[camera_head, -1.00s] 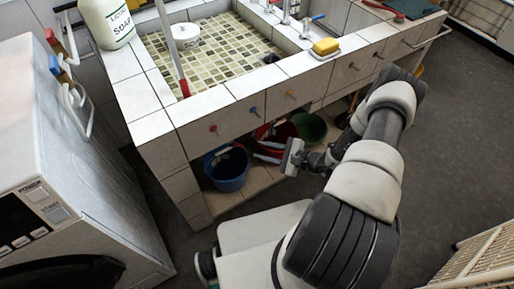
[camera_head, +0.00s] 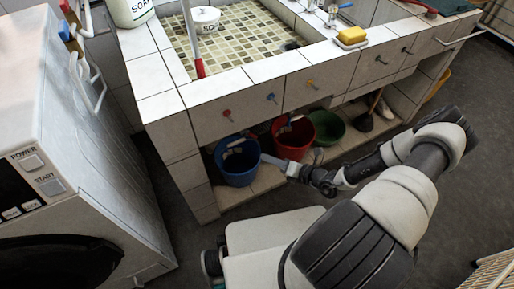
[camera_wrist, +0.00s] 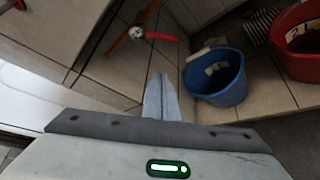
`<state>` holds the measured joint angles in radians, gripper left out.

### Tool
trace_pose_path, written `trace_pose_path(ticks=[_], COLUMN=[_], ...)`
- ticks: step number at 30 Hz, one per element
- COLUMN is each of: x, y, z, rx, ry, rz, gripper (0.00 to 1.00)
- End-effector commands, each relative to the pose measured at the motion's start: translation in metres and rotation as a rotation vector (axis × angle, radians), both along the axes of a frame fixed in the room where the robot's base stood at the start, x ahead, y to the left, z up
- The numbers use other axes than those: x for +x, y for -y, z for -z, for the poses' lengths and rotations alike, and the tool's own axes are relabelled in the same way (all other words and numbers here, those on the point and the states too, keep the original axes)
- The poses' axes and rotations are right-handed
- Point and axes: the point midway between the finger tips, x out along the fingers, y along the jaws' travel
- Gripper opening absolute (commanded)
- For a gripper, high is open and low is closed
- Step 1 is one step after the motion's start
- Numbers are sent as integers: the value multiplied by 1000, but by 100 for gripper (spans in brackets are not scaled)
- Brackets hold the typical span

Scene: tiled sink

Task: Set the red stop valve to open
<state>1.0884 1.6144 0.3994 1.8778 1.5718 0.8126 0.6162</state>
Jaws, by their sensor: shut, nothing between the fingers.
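In the wrist view, a red lever (camera_wrist: 162,36) sits on a round pale hub, the valve body, on a copper-coloured pipe (camera_wrist: 120,46) against the tiled wall. The lever points right and lies at an angle across the slanting pipe. My gripper (camera_wrist: 160,84) is shut and empty. Its fingertips point toward the wall, below the lever in the picture and apart from it. In the head view my gripper (camera_head: 268,159) is low in front of the open space under the sink, just right of the blue bucket.
A blue bucket (camera_head: 238,172) stands close to my gripper, with a red bucket (camera_head: 294,146) and a green bucket (camera_head: 327,127) farther right. The tiled sink front (camera_head: 215,122) with small coloured knobs overhangs them. A white washing machine (camera_head: 90,170) stands left.

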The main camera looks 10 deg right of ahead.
Motion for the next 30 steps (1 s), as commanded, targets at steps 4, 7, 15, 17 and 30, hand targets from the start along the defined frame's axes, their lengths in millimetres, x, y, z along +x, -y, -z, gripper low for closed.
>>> trace_pose_path(ticks=[4, 7, 15, 17, 30], x=[8, 19, 61, 70, 87], y=[-8, -19, -55, -62, -35], z=[4, 10, 30, 33, 7], rx=[22, 20, 18, 18, 15], ry=[-16, -14, -12, -13, -12], rz=[8, 6, 5, 6, 7], gripper=[0, 0, 0, 0, 0])
